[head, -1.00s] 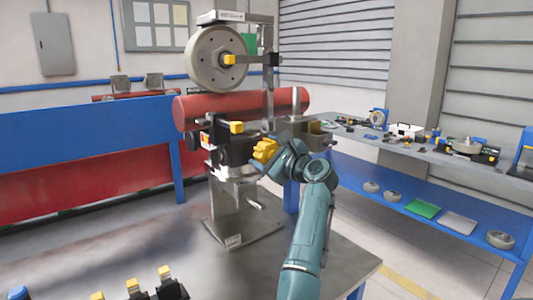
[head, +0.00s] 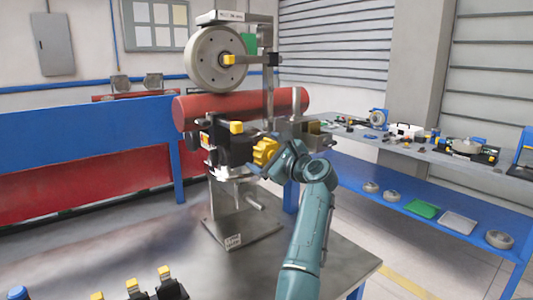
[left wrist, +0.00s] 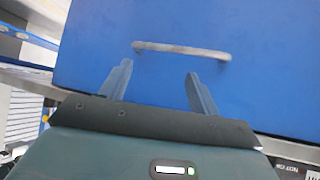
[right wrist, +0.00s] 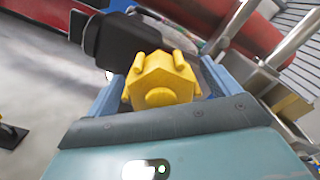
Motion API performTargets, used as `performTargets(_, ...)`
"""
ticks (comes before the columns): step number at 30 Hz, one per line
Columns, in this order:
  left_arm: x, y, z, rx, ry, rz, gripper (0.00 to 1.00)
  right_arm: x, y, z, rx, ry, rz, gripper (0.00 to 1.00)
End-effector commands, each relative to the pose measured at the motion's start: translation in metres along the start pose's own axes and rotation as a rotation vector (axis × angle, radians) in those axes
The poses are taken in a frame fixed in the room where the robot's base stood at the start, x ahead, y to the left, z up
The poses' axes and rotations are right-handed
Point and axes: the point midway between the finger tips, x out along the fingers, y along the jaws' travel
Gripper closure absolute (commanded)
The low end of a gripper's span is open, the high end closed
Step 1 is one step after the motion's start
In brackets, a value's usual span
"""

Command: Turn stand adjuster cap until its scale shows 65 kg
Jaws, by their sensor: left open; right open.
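The stand (head: 238,225) rises from the metal table, with a red cylinder and a large grey wheel (head: 216,60) on it. A yellow lobed cap (head: 265,152), which looks like the adjuster cap, sits on the stand's right side; it also shows in the right wrist view (right wrist: 160,82). My right gripper (head: 272,154) is at this cap, with its blue fingers open on either side of it; contact cannot be told. No scale reading is legible. My left gripper (left wrist: 157,72) is open and empty, facing a blue panel (left wrist: 250,90) with a metal handle (left wrist: 182,50).
Other yellow-topped parts show on the stand, such as a knob (head: 236,127). Several black and yellow pieces (head: 165,285) lie at the table's front left. A blue workbench (head: 440,210) with small parts stands on the right. The table's front middle is clear.

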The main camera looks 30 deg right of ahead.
Motion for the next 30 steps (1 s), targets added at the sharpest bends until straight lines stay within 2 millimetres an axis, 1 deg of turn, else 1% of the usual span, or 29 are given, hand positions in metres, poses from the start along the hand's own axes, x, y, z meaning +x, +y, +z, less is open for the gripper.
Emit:
performTargets(5,0.001,0.0,0.001,0.0,0.0,0.0,0.38,-0.003,0.0,0.0,-0.001,0.0,0.0,0.12)
performTargets(8,0.002,0.0,0.003,-0.001,0.0,0.0,0.38,-0.012,0.0,-0.001,-0.002,0.0,-0.002,0.12)
performTargets(11,0.004,0.0,0.005,-0.003,0.003,0.0,0.38,-0.029,0.001,-0.002,-0.002,0.001,-0.003,0.12)
performTargets(18,0.007,0.001,0.004,-0.013,0.021,0.001,0.38,-0.083,0.001,-0.002,-0.004,0.002,-0.005,0.12)
performTargets(21,0.007,0.002,0.006,-0.017,0.024,0.001,0.38,-0.103,0.001,-0.002,-0.002,0.001,-0.003,0.12)
performTargets(25,0.007,0.003,0.007,-0.018,0.025,0.003,0.38,-0.121,0.0,-0.001,-0.001,0.001,-0.002,0.12)
performTargets(30,0.006,0.004,0.004,-0.018,0.034,0.006,0.38,-0.131,0.0,0.0,-0.001,0.0,0.0,0.12)
